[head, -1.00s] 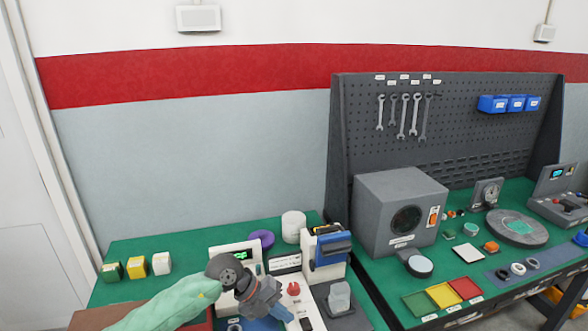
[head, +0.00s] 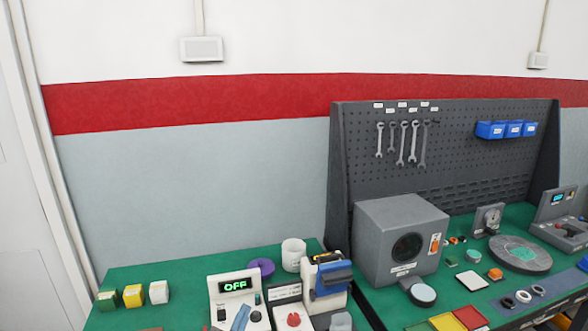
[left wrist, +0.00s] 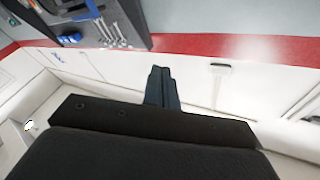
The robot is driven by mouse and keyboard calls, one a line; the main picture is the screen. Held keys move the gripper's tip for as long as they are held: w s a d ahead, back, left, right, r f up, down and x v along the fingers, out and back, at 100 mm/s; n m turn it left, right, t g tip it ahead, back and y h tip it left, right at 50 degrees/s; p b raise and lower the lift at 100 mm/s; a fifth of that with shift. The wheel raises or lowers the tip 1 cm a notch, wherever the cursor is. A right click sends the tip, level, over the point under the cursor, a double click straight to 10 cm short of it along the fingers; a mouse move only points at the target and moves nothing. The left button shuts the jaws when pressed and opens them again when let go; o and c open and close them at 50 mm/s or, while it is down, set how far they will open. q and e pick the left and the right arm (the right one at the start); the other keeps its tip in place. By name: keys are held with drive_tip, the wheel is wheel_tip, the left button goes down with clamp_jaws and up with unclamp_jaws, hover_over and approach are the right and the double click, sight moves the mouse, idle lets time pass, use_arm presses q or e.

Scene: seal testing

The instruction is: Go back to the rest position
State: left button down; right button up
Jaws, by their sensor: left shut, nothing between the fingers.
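My left gripper (head: 241,318) shows only as blue-grey fingertips at the bottom edge of the head view, in front of the white device with the green "OFF" display (head: 236,286). The rest of that arm is out of the head view. In the left wrist view the two dark fingers (left wrist: 161,88) are shut together with nothing between them. Behind them are the white wall and red band, with the pegboard at upper left. My right gripper is in neither view.
The green bench holds small yellow, white and green blocks (head: 133,295), a purple ring (head: 262,267), a white cylinder (head: 293,255) and a blue-topped device (head: 327,279). A grey box (head: 401,239) stands before the pegboard (head: 440,150).

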use_arm(q)
drive_tip(key=s+a+f+n+g+y, duration=0.3)
drive_tip(key=s+a+f+g, duration=0.1)
drive_tip(key=f, duration=0.3)
drive_tip(key=s+a+f+n+g+y, duration=0.3)
drive_tip(key=s+a+f, duration=0.15)
drive_tip(key=f, duration=0.25)
drive_tip(key=s+a+f+g+h, duration=0.1)
drive_tip(key=s+f+g, duration=0.4)
drive_tip(key=s, duration=0.4)
drive_tip(key=s+f+g+h, duration=0.1)
drive_tip(key=s+f+g, duration=0.35)
drive_tip(key=s, duration=0.55)
drive_tip(key=s+f+x, duration=0.1)
drive_tip(key=s+x, duration=0.1)
drive_tip(key=x, duration=1)
drive_tip(key=s+x, duration=0.3)
drive_tip(key=x, duration=0.9)
drive_tip(key=s+f, duration=0.4)
drive_tip(key=f, duration=0.9)
drive_tip(key=s+f+g+b, duration=0.1)
drive_tip(key=s+f, duration=0.3)
drive_tip(key=f, duration=0.9)
drive_tip(key=shift+d+b, duration=0.2)
drive_tip(key=shift+b, duration=0.1)
drive_tip(key=shift+g, duration=0.25)
